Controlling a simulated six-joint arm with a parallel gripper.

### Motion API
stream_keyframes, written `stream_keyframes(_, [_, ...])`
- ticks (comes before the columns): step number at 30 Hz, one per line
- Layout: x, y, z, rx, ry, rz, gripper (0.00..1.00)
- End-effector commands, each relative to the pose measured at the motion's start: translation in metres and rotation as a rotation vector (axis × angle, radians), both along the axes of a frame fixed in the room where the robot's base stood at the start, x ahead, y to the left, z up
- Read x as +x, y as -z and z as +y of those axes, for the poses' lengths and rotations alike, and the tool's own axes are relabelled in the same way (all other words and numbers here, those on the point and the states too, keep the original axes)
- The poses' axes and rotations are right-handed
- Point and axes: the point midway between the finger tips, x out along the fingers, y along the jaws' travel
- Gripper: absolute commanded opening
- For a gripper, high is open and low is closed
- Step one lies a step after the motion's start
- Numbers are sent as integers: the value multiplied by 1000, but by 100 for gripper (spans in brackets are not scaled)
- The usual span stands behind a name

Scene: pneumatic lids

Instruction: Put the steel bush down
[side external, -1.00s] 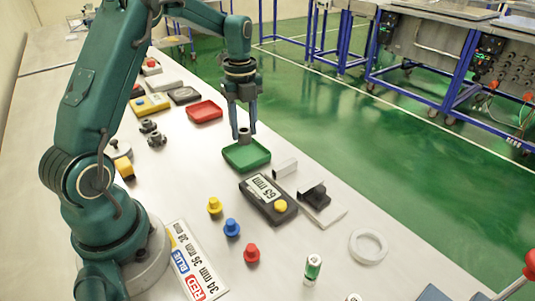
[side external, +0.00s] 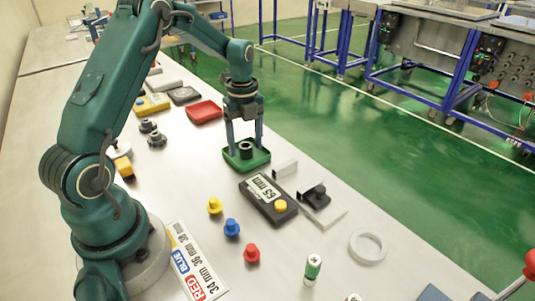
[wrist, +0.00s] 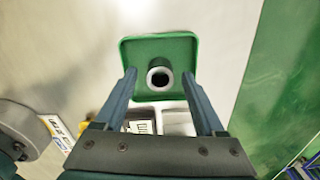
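The steel bush (side external: 245,149) is a short dark grey ring standing in the green tray (side external: 232,162). In the wrist view the bush (wrist: 160,88) shows its round bore, and the tray (wrist: 135,48) lies around it. My gripper (side external: 245,150) is low over the tray with its fingers spread to either side of the bush. In the wrist view my gripper (wrist: 160,75) has a clear gap between each finger and the bush, so it is open and empty.
A red tray (side external: 204,112) lies behind the green one. Yellow (side external: 214,205), blue (side external: 232,227) and red (side external: 251,252) lids stand nearer.

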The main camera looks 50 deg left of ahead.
Motion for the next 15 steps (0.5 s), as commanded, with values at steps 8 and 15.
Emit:
stream_keyframes(8, [1,-7,0,1,0,-4,72])
stream_keyframes(15, [2,-50,1,5,0,-9,72])
